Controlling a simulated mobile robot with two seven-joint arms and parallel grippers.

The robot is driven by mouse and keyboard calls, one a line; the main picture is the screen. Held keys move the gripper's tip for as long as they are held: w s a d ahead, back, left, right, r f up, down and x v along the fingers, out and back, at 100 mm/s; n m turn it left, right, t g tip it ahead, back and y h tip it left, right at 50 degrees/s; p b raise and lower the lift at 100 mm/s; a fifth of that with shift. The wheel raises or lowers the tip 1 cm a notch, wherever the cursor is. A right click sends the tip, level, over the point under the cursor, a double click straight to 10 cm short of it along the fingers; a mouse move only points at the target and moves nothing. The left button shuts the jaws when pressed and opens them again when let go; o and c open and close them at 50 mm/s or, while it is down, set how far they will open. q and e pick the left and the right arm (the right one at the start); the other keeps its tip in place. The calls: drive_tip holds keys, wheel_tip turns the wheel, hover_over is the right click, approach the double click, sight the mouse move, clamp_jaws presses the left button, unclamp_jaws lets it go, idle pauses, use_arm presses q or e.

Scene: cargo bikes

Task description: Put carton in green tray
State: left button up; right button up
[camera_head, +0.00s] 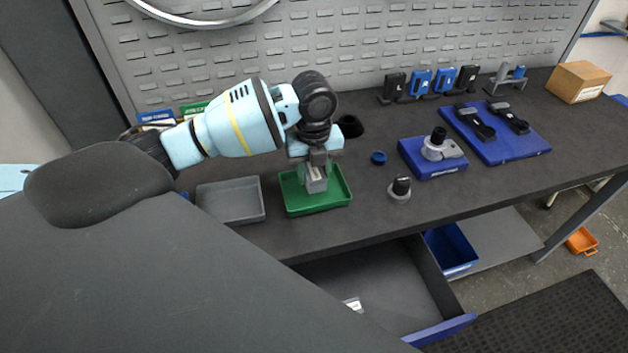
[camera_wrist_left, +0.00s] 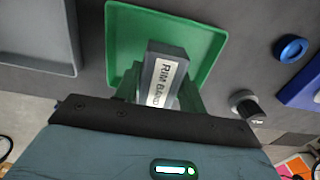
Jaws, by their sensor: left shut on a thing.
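A small grey carton with a white label reading "RIM BAND" (camera_wrist_left: 163,80) is in my left gripper (camera_head: 317,172). In the head view the carton (camera_head: 315,184) is held upright over the middle of the green tray (camera_head: 328,205). My left gripper is shut on it, with a finger on each side. The green tray also shows behind the carton in the left wrist view (camera_wrist_left: 125,38). I cannot tell whether the carton's underside touches the tray floor. My right gripper is not in view.
A grey tray (camera_head: 230,216) stands left of the green one. A blue ring (camera_head: 378,158) and a black-topped knob (camera_head: 400,190) lie to the right. Blue fixtures (camera_head: 433,158) and a cardboard box (camera_head: 578,81) are further right. A drawer (camera_head: 375,285) hangs open below the bench.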

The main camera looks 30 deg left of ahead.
sight(314, 169)
use_arm(q)
drive_tip(key=shift+f, duration=1.75)
drive_tip(key=shift+f, duration=0.2)
drive_tip(key=o, duration=1)
drive_tip(key=shift+r, duration=0.1)
wheel_tip(314, 169, up, 12)
drive_tip(key=shift+r+p, duration=0.1)
drive_tip(key=shift+p, duration=0.3)
